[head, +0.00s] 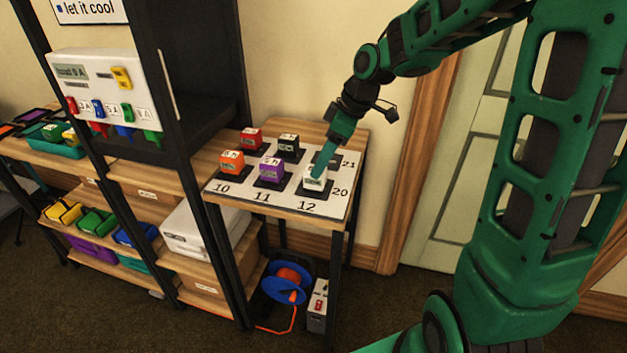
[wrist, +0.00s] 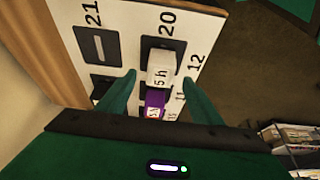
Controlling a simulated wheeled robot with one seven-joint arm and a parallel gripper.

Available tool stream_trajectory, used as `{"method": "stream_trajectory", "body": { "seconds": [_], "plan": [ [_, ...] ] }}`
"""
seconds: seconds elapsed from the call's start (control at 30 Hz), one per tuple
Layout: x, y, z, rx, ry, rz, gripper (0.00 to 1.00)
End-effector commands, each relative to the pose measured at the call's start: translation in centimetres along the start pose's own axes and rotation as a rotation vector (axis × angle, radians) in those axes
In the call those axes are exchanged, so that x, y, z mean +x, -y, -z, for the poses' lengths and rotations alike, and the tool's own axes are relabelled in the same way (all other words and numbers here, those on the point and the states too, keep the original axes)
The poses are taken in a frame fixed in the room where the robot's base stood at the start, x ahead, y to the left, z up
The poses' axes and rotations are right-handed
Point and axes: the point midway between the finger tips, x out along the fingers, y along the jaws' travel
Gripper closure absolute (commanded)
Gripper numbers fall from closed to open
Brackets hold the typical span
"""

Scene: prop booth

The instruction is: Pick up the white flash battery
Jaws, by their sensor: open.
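The white flash battery (head: 313,184) is a small white block standing on a black pad of the numbered board, near the 12 and 20 labels. In the wrist view the white battery (wrist: 161,66) carries dark "5 h" lettering. My gripper (head: 321,170) is right above it, pointing down, and hides part of it. In the wrist view my gripper (wrist: 160,76) is open, with one green finger on each side of the battery. I cannot tell whether either finger touches it.
A purple battery (head: 271,170) stands just left, also seen beyond the white one in the wrist view (wrist: 154,104). Orange (head: 231,161), red (head: 251,138) and black (head: 288,143) ones stand on the same board (head: 281,203). A dark shelf unit (head: 208,120) rises at left.

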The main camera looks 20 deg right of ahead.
Motion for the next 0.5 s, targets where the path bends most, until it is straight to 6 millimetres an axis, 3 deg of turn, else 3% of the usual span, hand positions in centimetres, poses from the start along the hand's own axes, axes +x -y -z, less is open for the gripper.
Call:
{"method": "stream_trajectory", "body": {
  "seconds": [0.5],
  "plan": [
    [5.3,0.2,0.2,-0.001,0.001,0.0,0.41]
  ]
}}
